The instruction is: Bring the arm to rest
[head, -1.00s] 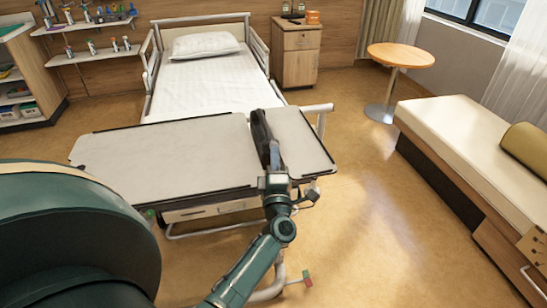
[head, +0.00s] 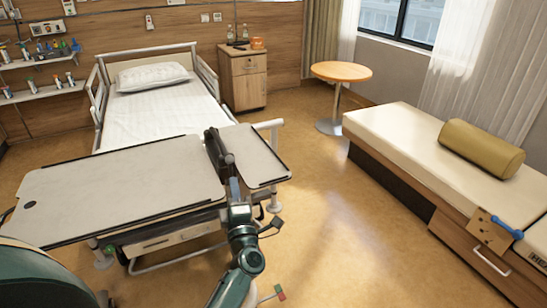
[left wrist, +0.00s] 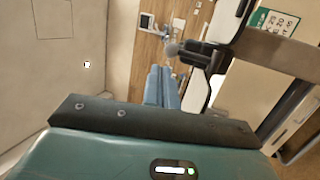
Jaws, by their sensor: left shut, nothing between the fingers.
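My left arm rises from the bottom of the head view, and its left gripper (head: 229,160) shows over the right part of the overbed table (head: 110,190). Its jaws are shut and empty. In the left wrist view the blue fingers (left wrist: 161,87) lie side by side beyond the dark gripper body. I cannot tell the gripper's exact height above the tabletop, and I see no clear contact. My right gripper is not in view.
The bed (head: 160,105) is behind the table, with a bedside cabinet (head: 243,78) to its right. A round table (head: 341,72) and a couch (head: 420,145) with an olive bolster (head: 481,148) stand at the right. The floor (head: 330,230) between table and couch is clear.

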